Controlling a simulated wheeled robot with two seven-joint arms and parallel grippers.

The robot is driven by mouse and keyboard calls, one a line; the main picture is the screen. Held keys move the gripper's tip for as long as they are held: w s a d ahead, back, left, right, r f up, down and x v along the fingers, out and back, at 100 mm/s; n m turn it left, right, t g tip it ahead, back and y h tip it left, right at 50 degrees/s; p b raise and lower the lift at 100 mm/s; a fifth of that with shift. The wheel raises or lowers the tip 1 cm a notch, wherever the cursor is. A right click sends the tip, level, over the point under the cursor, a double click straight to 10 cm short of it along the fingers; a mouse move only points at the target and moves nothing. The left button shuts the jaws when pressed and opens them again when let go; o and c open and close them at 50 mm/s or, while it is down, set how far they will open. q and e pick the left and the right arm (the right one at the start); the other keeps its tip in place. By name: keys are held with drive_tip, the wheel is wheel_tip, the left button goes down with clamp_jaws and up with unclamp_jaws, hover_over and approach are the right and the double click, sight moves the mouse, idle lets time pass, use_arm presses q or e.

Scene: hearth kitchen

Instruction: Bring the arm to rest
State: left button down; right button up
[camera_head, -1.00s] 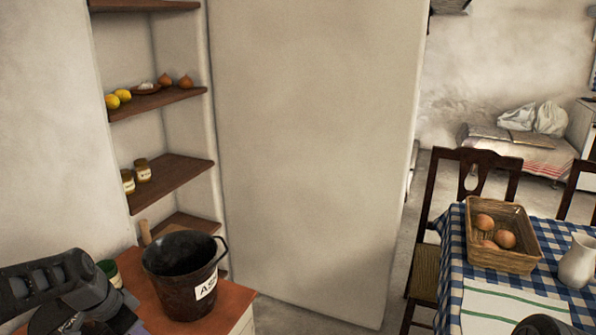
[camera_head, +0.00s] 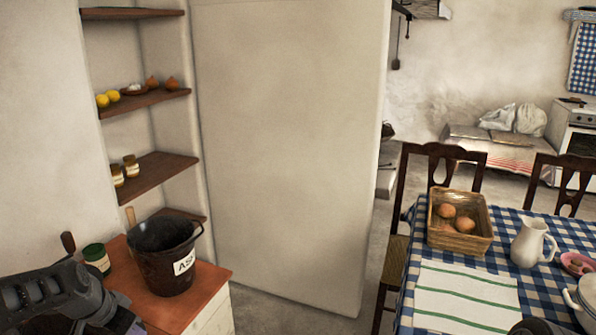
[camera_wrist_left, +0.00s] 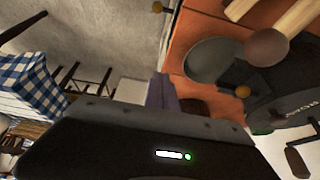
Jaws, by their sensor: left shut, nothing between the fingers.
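My left arm (camera_head: 45,300) comes in at the lower left of the head view, beside the ash bucket (camera_head: 165,255) on the orange-topped cabinet (camera_head: 205,298). In the left wrist view, the dark gripper body with a green light fills the bottom. My left gripper (camera_wrist_left: 162,92) shows as narrow fingers, shut and empty, in front of the blurred background. Its fingertips cannot be made out in the head view. My right gripper is not in view; only a dark rounded part shows at the bottom edge of the head view.
Wall shelves (camera_head: 150,178) rise behind. Floor shows between cabinet and table.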

use_arm(q)
drive_tip(key=s+d+f+n, duration=0.1)
drive_tip(key=d+f+n, duration=0.5)
drive_tip(key=d+f, duration=1.05)
drive_tip(key=s+d+f+g+h, duration=0.1)
drive_tip(key=s+d+f+g, duration=0.1)
drive_tip(key=s+d+f, duration=0.4)
drive_tip(key=s+d+f+g+h, duration=0.2)
drive_tip(key=s+d+f, duration=0.5)
drive_tip(key=s, duration=0.8)
drive_tip(key=d+p, duration=0.1)
drive_tip(key=d, duration=0.2)
drive_tip(key=shift+s+d+m, duration=0.3)
drive_tip(key=shift+d+m, duration=0.1)
drive_tip(key=shift+f, duration=0.1)
